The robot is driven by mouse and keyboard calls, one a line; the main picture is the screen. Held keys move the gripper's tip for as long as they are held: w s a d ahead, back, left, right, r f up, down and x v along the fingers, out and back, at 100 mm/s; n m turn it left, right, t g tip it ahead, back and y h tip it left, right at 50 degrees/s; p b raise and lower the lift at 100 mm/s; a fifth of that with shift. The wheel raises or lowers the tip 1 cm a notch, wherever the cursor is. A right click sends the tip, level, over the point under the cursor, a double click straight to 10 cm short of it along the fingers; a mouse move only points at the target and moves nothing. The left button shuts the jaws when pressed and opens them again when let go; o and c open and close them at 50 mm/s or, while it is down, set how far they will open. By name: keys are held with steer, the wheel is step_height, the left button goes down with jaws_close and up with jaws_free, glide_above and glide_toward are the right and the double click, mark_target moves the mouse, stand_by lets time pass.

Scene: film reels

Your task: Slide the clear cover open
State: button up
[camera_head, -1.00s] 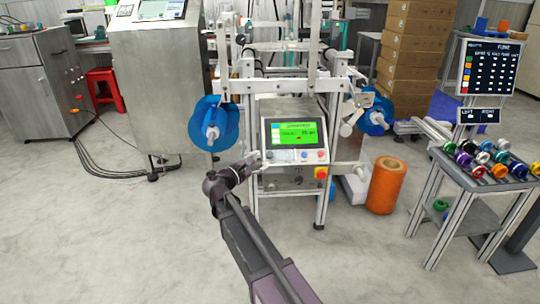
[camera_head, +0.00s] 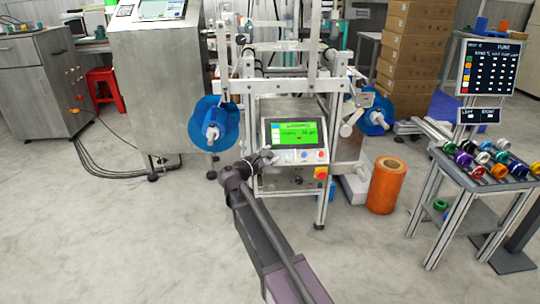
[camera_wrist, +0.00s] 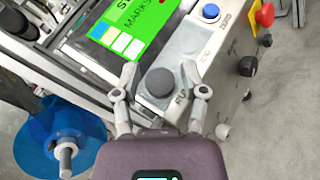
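The machine's control panel (camera_head: 294,141) has a lit green screen and stands ahead of my arm. My gripper (camera_head: 264,157) is at the panel's lower left corner in the head view. In the wrist view my gripper (camera_wrist: 160,78) has its two fingers spread apart, one on each side of a dark round knob (camera_wrist: 160,82) on the panel's front. A pale squarish patch (camera_wrist: 146,98) lies around the knob. I cannot make out for sure whether it is the clear cover. Nothing shows clamped between the fingers. I cannot tell whether they touch the panel.
A blue button (camera_wrist: 210,11) and a red knob (camera_wrist: 265,14) sit farther along the panel. A blue reel (camera_head: 213,123) is left of the panel, another (camera_head: 373,112) to the right. An orange roll (camera_head: 386,186) stands on the floor. The floor in front is clear.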

jaws_close()
steer(key=shift+w+r+p, duration=1.65)
steer(key=o, duration=0.5)
jaws_free()
steer(key=shift+s+a, duration=0.1)
steer(key=v, duration=1.1)
steer(key=shift+s+a, duration=0.2)
steer(key=shift+s, duration=0.1)
